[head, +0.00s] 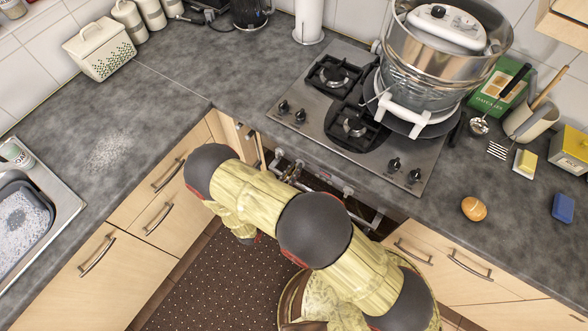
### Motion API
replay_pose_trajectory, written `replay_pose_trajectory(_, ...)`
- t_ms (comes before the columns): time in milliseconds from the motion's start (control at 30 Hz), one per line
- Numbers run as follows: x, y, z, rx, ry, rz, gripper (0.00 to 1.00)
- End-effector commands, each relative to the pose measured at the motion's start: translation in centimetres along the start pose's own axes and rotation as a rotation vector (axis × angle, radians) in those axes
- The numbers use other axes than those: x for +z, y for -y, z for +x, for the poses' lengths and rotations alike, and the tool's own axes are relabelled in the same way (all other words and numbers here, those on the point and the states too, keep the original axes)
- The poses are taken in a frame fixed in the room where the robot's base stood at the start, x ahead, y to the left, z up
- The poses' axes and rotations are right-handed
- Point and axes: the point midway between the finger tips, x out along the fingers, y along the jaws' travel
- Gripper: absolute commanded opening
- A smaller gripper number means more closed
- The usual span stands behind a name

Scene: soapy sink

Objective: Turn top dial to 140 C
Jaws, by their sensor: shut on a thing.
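The oven front (328,181) is below the hob, seen steeply from above, with small knobs along its upper edge. My gripper (291,173) is small and partly hidden behind my yellow and dark arm. It is at the left part of the oven front, shut on what appears to be a dial there. The dial itself is mostly covered. Its scale and its pointer cannot be read from this view.
The gas hob (345,113) with its own knobs is above the oven. An oven handle bar (362,220) runs near my arm. Wooden drawers (440,262) are at the right and a sink (45,190) is at the left.

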Motion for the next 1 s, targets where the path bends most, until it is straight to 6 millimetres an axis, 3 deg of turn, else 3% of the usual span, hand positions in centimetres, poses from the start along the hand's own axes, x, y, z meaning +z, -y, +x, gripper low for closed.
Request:
replay_pose_trajectory(367, -0.15, 0.15, -0.01, 0.001, 0.000, 0.163, 0.00)
replay_pose_trajectory(1000, -0.59, 0.88, -0.01, 0.001, 0.000, 0.760, 0.00)
